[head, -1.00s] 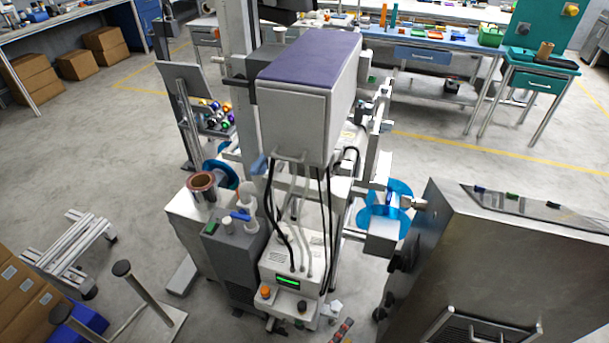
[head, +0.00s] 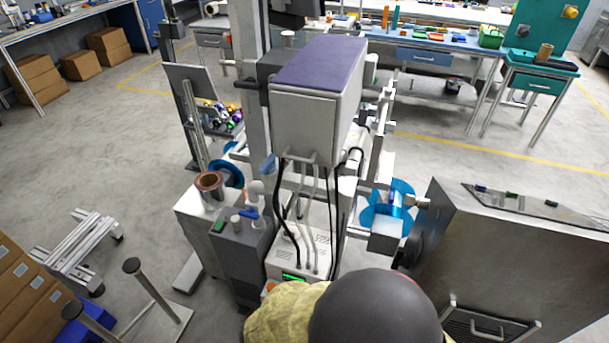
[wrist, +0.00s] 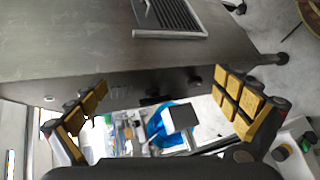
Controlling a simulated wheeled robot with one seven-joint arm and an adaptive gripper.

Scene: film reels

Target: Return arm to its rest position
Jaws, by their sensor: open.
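My gripper (wrist: 161,88) shows in the wrist view with its yellow-padded fingers spread wide and nothing between them. A grey metal cabinet side lies beyond the fingers. In the head view, my arm (head: 372,310) shows as a dark rounded part at the bottom centre; the gripper itself is not visible there. A blue reel (head: 400,197) sits on the right side of the central machine, and blue also shows in the wrist view (wrist: 155,130) beyond a pale block. Another blue reel (head: 228,172) is on the machine's left side, partly hidden.
The central machine (head: 320,110) stands just beyond my arm, with hanging cables. A steel cabinet (head: 470,255) is close on the right. A copper-coloured roll (head: 208,184) stands on the left unit. A post stand (head: 150,290) and boxes (head: 25,290) are at lower left. Open floor lies farther left.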

